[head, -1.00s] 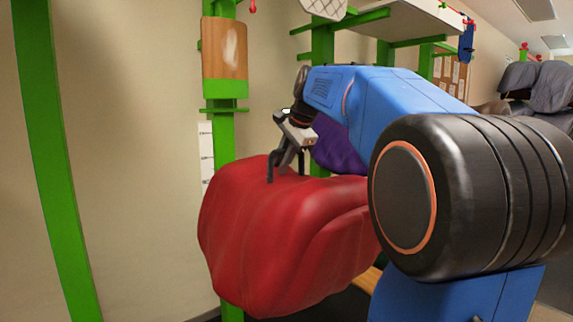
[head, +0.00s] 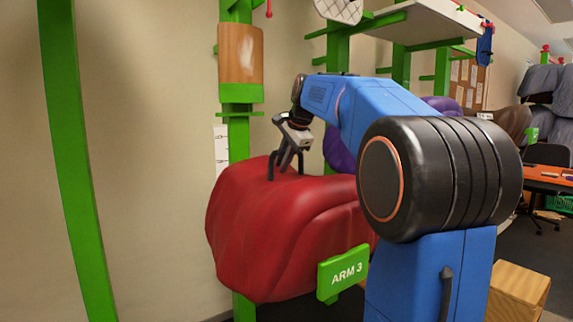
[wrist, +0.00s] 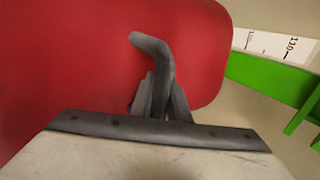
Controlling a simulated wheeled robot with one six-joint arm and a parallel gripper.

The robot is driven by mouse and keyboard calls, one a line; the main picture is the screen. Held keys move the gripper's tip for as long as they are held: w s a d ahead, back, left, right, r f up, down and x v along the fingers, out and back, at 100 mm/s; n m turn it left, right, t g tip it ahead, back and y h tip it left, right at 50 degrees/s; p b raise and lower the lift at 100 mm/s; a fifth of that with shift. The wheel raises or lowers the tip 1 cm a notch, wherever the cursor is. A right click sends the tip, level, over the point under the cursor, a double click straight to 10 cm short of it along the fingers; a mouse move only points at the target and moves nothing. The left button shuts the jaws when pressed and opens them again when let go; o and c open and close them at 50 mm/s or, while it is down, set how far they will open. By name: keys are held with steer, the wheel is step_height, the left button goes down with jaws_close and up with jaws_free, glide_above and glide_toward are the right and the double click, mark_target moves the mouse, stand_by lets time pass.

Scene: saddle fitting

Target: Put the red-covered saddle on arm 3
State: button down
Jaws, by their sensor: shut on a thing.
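The red-covered saddle (head: 285,235) hangs from my gripper (head: 285,174), in front of a green post. My gripper is shut on the top of the saddle. In the wrist view the red cover (wrist: 70,70) fills the upper left around the gripper's finger (wrist: 155,65). The green "ARM 3" sign (head: 343,272) shows at the saddle's lower right, partly overlapping it in the picture. The support arm behind that sign is hidden, so I cannot tell whether the saddle touches it.
A brown pad (head: 240,53) is on the green post above the saddle. A purple saddle (head: 338,150) is behind my arm. Another green post (head: 75,170) stands at left. A wooden box (head: 517,290) is low at right, an orange table (head: 550,178) beyond it.

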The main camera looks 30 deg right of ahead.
steer(key=shift+w+a+r, duration=0.1)
steer(key=shift+w, duration=2.2)
steer(key=shift+f, duration=1.7)
steer(key=c, duration=1.6)
jaws_free()
steer(key=shift+f, duration=0.15)
